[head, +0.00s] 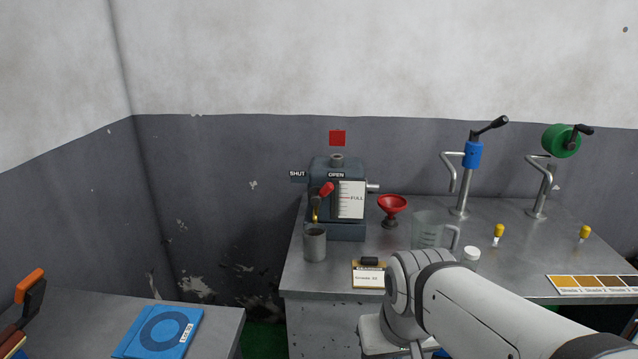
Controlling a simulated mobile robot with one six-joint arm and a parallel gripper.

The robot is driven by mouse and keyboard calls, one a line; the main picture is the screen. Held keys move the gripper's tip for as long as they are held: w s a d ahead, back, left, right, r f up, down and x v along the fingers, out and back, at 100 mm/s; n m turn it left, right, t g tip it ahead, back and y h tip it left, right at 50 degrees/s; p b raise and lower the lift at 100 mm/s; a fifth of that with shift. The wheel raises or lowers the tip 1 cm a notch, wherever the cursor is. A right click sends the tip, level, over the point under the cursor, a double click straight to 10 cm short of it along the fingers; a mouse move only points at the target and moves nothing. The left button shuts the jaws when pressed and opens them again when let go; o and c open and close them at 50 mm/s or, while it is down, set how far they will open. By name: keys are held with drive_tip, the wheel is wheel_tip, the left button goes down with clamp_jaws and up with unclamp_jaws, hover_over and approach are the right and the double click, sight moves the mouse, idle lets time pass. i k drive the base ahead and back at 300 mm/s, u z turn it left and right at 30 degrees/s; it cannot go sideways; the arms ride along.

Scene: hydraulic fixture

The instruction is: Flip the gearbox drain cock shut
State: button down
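The gearbox (348,230) is a dark blue-grey box on the steel bench, against the wall. Its drain cock has a red-tipped lever (326,189) on the front left, tilted up and to the right. A brass-coloured part (315,211) shows below the lever. An OPEN label (336,175) sits above the lever and a SHUT label (298,175) to its left. A grey metal cup (315,247) stands below the cock. My arm reaches in from the lower right, apart from the gearbox. My gripper is not visible.
A white gauge marked FULL (351,199) is on the gearbox front. A red funnel (392,207), clear jug (428,232) and clipboard (368,275) are to its right. Two taps (465,185) (541,190) stand farther right. A blue booklet (160,332) lies on the left table.

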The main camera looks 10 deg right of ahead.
sight(316, 197)
drive_tip(key=i, duration=0.95)
